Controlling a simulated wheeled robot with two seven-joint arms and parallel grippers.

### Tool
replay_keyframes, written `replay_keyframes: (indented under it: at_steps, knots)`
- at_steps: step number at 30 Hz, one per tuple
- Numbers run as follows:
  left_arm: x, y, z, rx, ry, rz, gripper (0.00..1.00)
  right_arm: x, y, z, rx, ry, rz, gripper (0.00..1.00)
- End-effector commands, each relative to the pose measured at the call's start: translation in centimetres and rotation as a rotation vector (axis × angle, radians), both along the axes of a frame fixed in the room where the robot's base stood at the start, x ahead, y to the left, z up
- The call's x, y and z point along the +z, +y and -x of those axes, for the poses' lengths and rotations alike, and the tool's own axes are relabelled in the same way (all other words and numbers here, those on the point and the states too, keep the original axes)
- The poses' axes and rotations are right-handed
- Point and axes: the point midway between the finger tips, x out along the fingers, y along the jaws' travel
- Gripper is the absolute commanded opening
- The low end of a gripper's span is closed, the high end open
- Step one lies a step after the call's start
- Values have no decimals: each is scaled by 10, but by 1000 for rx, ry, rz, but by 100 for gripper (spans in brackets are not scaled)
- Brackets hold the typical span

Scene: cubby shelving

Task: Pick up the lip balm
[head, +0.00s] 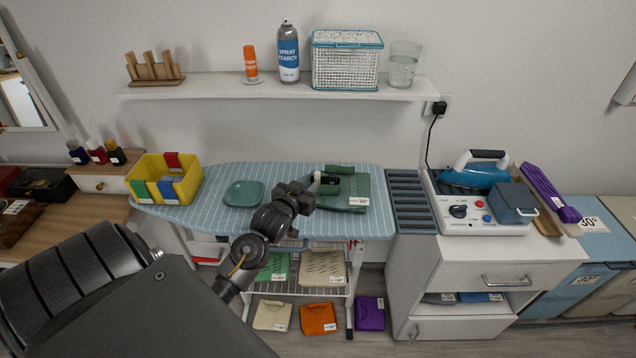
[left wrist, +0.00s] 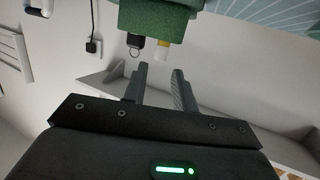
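A small light tube with a yellowish end (left wrist: 162,50), which looks like the lip balm, shows just beyond my fingertips in the left wrist view. In the head view a small whitish piece (head: 317,176) by the green cloth seems to be the same tube. My left gripper (head: 307,193) is over the ironing board, close to it; it also shows in the left wrist view (left wrist: 160,73). Its fingers are apart with nothing between them. A black item with a ring (left wrist: 135,42) is beside the tube. My right gripper is not in view.
Folded green cloths (head: 345,192) lie on the striped ironing board (head: 215,212). A teal dish (head: 244,193) and a yellow bin (head: 150,165) are to the left. An iron station (head: 478,226) stands right. A wall shelf (head: 215,86) holds several items above.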

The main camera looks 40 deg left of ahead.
Motion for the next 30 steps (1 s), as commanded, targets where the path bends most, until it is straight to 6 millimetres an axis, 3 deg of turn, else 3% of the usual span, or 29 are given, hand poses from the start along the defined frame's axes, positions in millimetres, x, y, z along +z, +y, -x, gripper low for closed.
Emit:
replay_keyframes:
  at_steps: [13,22,28,30]
  knots:
    - [-10,13,-44,1,1,-1,28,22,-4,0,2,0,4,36]
    - [-13,13,-48,0,0,-1,28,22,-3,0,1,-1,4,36]
    - [-13,13,-48,0,0,-1,1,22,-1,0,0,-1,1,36]
    - [-13,13,-48,0,0,-1,0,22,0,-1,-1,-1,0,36]
